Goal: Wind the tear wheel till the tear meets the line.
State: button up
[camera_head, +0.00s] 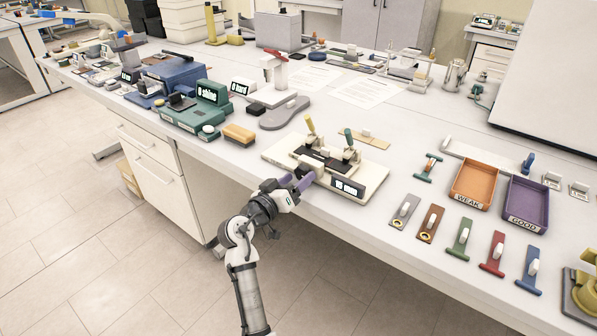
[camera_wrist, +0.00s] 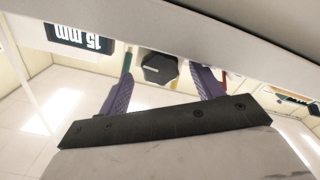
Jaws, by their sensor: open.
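The cream tear tester (camera_head: 371,183) stands at the bench's near edge, with a dark strip (camera_head: 318,160) between two clamps with yellow and green levers. Its front display (camera_head: 347,187) is too small to read in the head view; the wrist view shows the display (camera_wrist: 80,39) upside down, reading 15 mm. A dark faceted knob (camera_wrist: 158,69), apparently the tear wheel, sits between my purple fingers in the wrist view, with gaps on both sides. My gripper (camera_head: 299,181) is open at the tester's front; it also shows in the wrist view (camera_wrist: 161,76). I cannot make out the tear or the line.
Left of the tester are a tan-topped brush-like block (camera_head: 239,135), a grey sole (camera_head: 285,113) and a green device (camera_head: 197,111). To the right lie several coloured strips, an orange tray (camera_head: 493,180) and a purple tray (camera_head: 546,211). The floor before the bench is clear.

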jog(key=shift+x, duration=0.85)
jog(key=shift+c, duration=0.4)
jog(key=c, duration=0.9)
jog(key=shift+f+b, duration=0.1)
jog(key=shift+b, duration=0.25)
